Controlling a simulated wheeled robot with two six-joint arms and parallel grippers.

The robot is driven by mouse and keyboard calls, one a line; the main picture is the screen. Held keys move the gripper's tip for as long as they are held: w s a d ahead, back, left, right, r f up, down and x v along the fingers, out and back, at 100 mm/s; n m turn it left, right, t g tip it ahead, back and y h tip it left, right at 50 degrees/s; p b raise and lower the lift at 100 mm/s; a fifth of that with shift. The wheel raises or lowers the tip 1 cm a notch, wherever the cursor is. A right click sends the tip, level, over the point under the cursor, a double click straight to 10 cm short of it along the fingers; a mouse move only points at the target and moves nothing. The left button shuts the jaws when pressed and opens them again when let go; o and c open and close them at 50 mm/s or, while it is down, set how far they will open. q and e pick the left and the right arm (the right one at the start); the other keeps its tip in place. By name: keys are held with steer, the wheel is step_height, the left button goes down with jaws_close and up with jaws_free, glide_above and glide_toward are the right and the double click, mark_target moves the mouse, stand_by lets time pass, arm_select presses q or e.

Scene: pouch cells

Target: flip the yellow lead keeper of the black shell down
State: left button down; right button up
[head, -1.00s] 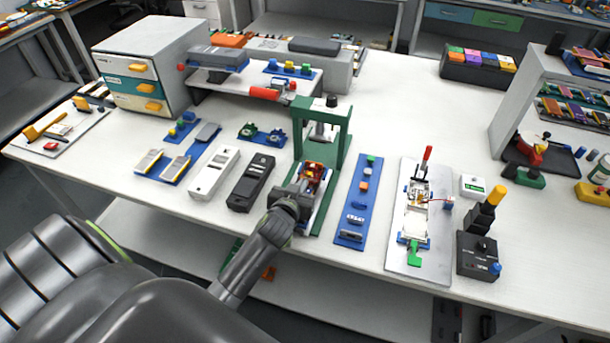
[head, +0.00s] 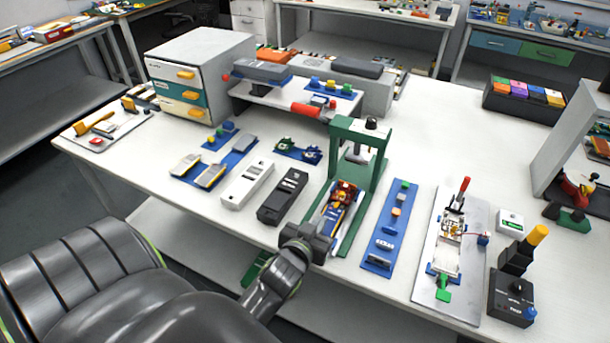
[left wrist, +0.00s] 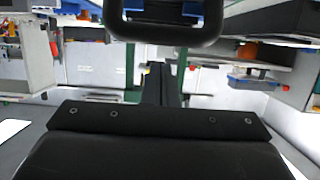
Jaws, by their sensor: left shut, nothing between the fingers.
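A long black shell (head: 283,196) lies on the white table beside a white shell (head: 248,184); no yellow keeper can be made out on it. A green press (head: 355,160) stands to its right. In its bed is a small assembly (head: 342,203) with red, yellow and blue parts, too small to tell which is a keeper. My left gripper (head: 320,240) is shut and empty at the table's front edge, just in front of the press bed. In the left wrist view its dark fingers (left wrist: 162,84) are together. My right gripper is not in view.
A blue strip (head: 390,228) with small parts and a metal plate fixture (head: 445,285) with a red lever lie right of the press. A black box with a yellow handle (head: 512,292) stands further right. Drawers (head: 180,100) stand at the back left.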

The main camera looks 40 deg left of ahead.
arm_select(q)
steer(key=v, duration=0.8)
steer(key=shift+s, duration=0.1)
stand_by(0.3)
